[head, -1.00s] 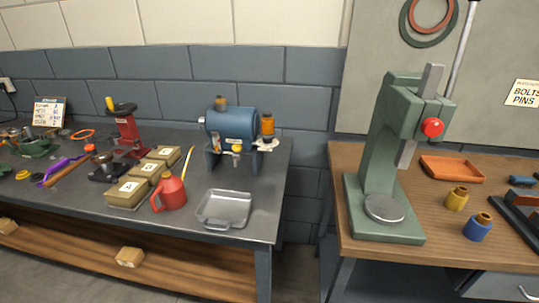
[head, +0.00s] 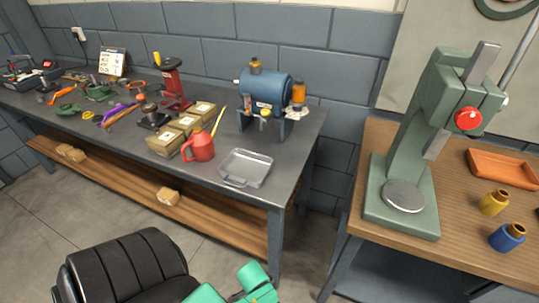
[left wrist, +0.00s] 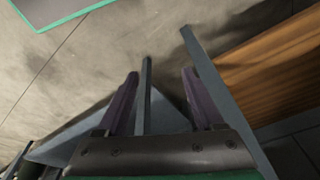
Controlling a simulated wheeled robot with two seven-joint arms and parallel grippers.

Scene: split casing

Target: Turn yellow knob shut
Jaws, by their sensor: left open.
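A blue cylindrical tank (head: 270,88) stands on legs at the back right of the grey workbench. A small yellow knob (head: 264,113) sits low on its front; it is too small to tell how it is turned. My left gripper (left wrist: 160,82) shows in the left wrist view with its two dark fingers apart and nothing between them. It is away from the tank, with floor and bench framing beyond it. My right gripper is in neither view.
A grey tray (head: 246,168), a red oil can (head: 200,147) and several tan boxes stand in front of and left of the tank. An orange-capped cylinder (head: 299,92) is at its right. A green press (head: 415,160) stands on the wooden table (head: 352,232).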

